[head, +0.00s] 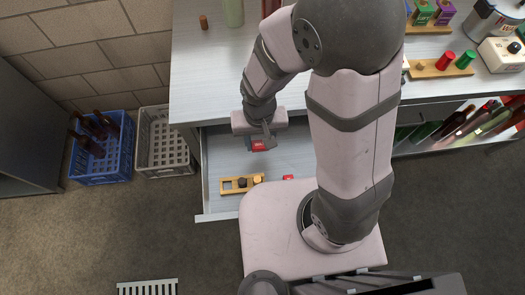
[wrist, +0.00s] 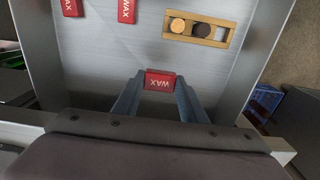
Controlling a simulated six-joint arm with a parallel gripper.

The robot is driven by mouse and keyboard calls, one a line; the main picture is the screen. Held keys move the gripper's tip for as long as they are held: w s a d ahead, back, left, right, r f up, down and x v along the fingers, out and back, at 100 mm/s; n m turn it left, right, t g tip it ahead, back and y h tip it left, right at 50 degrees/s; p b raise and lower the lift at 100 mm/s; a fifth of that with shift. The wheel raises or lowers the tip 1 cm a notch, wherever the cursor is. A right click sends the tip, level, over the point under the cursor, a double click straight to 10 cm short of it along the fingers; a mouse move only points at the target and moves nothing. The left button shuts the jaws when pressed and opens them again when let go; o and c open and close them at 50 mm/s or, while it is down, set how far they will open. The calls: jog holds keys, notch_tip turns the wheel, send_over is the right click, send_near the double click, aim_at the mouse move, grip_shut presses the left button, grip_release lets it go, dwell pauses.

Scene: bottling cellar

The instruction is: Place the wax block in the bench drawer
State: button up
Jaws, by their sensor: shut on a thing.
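My gripper (head: 260,139) is shut on a red wax block (head: 259,146), which hangs between its fingertips over the open bench drawer (head: 222,150). In the wrist view the held wax block (wrist: 160,84) shows its white WAX lettering, with a finger of my gripper (wrist: 159,82) on each side. Below is the pale drawer floor (wrist: 105,72). Two more red wax blocks lie in the drawer, one at the edge of the wrist view (wrist: 72,7) and another beside it (wrist: 127,9). I cannot tell the exact height of the held block above the drawer floor.
A wooden holder (wrist: 205,41) with a cork and a dark stopper lies in the drawer. The drawer floor around the held block is bare. A blue crate with bottles (head: 100,178) and an empty grey crate (head: 165,171) stand on the floor at left. The bench top (head: 205,75) is above.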

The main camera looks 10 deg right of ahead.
aim_at(260, 157)
jog(key=shift+f, duration=3.5)
jog(key=shift+f+b, duration=0.2)
jog(key=shift+b, duration=0.15)
jog(key=o, duration=1.1)
jog(key=shift+r, duration=0.15)
notch_tip(260, 157, up, 12)
jog(key=shift+r+p, duration=0.1)
jog(key=shift+p, duration=0.45)
